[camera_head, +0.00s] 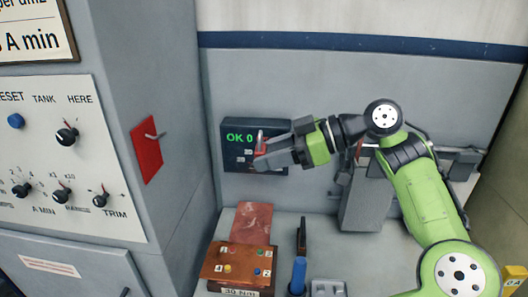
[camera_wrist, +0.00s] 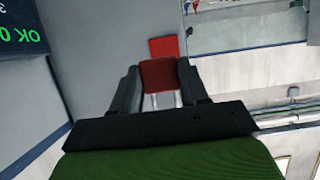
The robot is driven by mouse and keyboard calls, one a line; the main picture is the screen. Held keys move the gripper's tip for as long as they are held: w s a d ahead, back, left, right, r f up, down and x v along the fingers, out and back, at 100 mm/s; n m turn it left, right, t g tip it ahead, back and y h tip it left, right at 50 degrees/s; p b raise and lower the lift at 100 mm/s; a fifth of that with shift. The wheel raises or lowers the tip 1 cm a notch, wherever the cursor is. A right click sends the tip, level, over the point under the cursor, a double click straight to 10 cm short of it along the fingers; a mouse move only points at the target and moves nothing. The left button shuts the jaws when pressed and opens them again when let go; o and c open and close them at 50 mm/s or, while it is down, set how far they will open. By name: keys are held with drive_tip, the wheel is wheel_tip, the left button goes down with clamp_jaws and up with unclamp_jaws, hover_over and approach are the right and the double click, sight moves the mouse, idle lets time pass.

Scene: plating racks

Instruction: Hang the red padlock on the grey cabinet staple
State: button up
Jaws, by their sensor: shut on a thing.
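The red padlock (camera_wrist: 158,75) is between the two fingers of my gripper (camera_wrist: 160,88) in the wrist view, with its pale shackle legs below the body in that upside-down picture. In the head view, my gripper (camera_head: 263,153) points left and holds the padlock (camera_head: 261,146) with its shackle upward, in front of the dark display. The fingers cover part of the body. The grey staple (camera_head: 155,136) sticks out from a red plate (camera_head: 146,150) on the cabinet side, left of the padlock and well apart from it. The plate also shows beyond the padlock in the wrist view (camera_wrist: 164,46).
The display box (camera_head: 238,162) reading "OK 0" is on the back wall, close behind my gripper. Below are a brown box (camera_head: 228,272) with coloured knobs, a reddish sheet (camera_head: 253,222) and a blue-handled tool (camera_head: 298,275). The space between padlock and plate looks clear.

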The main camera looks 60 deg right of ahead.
drive_tip(key=shift+s+d+r+p, duration=0.1)
drive_tip(key=shift+s+d+p, duration=0.25)
drive_tip(key=shift+s, duration=0.4)
drive_tip(key=shift+s+d+p, duration=0.2)
drive_tip(key=shift+s+p, duration=0.1)
drive_tip(key=shift+s, duration=0.5)
drive_tip(key=shift+s+d+r+p, duration=0.1)
drive_tip(key=shift+s+d+p, duration=0.25)
drive_tip(key=shift+s, duration=0.4)
drive_tip(key=shift+w+a, duration=0.1)
